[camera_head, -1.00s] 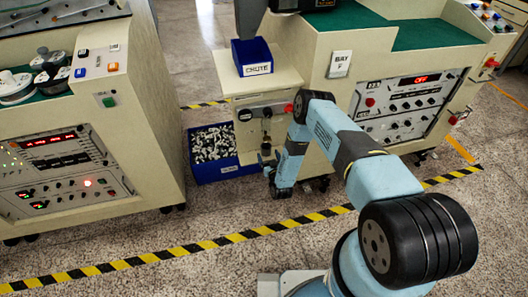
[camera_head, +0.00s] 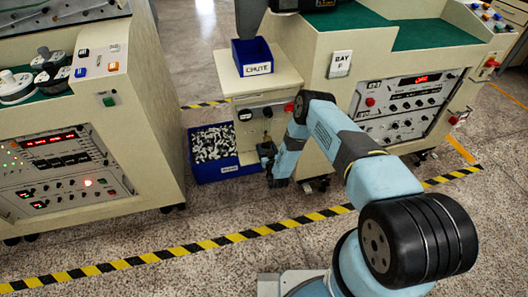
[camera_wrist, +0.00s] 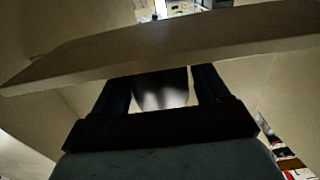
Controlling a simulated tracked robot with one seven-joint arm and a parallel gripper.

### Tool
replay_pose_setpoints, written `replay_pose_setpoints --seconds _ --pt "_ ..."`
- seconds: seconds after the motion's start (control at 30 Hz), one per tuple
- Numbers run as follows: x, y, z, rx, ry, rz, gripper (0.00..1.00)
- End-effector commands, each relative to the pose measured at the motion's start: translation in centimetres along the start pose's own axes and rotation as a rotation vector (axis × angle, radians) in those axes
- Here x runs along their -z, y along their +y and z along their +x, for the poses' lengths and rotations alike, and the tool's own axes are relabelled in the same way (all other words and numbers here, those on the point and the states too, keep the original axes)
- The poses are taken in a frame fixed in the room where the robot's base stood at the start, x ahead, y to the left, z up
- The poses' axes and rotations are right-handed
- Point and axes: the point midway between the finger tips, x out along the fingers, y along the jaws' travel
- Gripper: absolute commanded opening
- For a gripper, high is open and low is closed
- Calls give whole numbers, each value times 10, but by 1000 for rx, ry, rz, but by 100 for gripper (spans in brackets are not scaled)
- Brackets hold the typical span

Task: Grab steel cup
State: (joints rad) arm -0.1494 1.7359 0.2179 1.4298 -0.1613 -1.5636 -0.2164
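A dark, shiny metallic thing (camera_wrist: 161,92), which looks like the steel cup, shows between the fingers in the wrist view. It is in shadow and I see only part of it. My gripper (camera_head: 267,156) is low at the front of the cream cabinet under the chute, largely edge-on in the head view. In the wrist view my gripper (camera_wrist: 162,72) has its two dark fingers apart on either side of the metallic thing. A pale gap shows between the thing and the right finger. I cannot make out the cup clearly in the head view.
A cream ledge (camera_wrist: 200,55) crosses the wrist view just beyond the fingers. A blue chute bin (camera_head: 252,56) stands on the cabinet top. A blue crate of small pale parts (camera_head: 213,146) is on the floor left of the gripper. Consoles flank both sides.

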Motion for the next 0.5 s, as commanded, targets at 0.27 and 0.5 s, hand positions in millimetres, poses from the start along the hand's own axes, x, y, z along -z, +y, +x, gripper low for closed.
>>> replay_pose_setpoints --seconds 0.27,0.5 --pt "0 0 0 0 0 0 47" --pt "0 0 0 1 0 0 24"
